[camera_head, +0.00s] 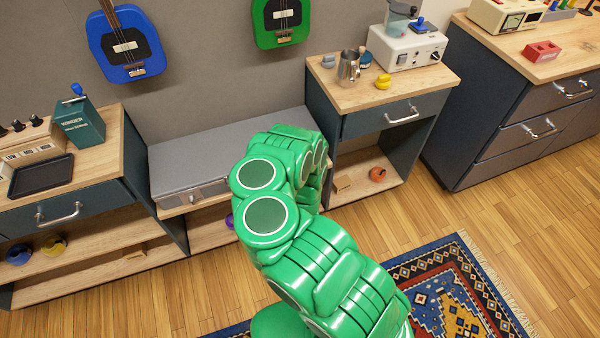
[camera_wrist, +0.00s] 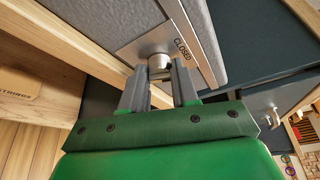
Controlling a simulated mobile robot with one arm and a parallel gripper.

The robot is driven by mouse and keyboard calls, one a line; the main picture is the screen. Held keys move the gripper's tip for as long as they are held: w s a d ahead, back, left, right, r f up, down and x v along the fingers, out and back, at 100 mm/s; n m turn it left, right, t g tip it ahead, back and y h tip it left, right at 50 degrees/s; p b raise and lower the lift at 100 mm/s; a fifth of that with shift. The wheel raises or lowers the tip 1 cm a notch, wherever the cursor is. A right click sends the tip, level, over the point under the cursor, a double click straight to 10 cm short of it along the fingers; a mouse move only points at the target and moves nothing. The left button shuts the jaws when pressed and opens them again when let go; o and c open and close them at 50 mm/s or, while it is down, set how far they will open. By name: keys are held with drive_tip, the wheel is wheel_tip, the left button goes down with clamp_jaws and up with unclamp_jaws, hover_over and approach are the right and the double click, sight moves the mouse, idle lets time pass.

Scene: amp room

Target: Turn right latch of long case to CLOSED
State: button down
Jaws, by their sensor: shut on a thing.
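The long grey case (camera_head: 220,150) lies shut on the low shelf between two cabinets in the head view. Its left latch (camera_head: 193,198) shows on the front. My green arm hides the right part of the front, including the right latch. In the wrist view the right latch (camera_wrist: 158,62) is a round metal knob on a metal plate (camera_wrist: 188,50) marked CLOSED, on the grey case (camera_wrist: 215,25). My gripper (camera_wrist: 160,84) has its two grey fingers on either side of the latch's grip, shut on it. The latch's exact angle is partly hidden by the fingers.
A cabinet (camera_head: 385,110) stands right of the case and another (camera_head: 60,205) stands left, both close to its ends. A wooden shelf edge (camera_wrist: 85,45) runs by the gripper. The wooden floor (camera_head: 190,300) in front is open, with a patterned rug (camera_head: 465,285) at right.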

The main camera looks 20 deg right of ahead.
drive_tip(key=c, duration=0.8)
unclamp_jaws()
drive_tip(key=shift+c, duration=0.2)
drive_tip(key=v, duration=0.7)
drive_tip(key=shift+s, duration=0.3)
drive_tip(key=shift+a+r, duration=0.1)
drive_tip(key=shift+a, duration=0.1)
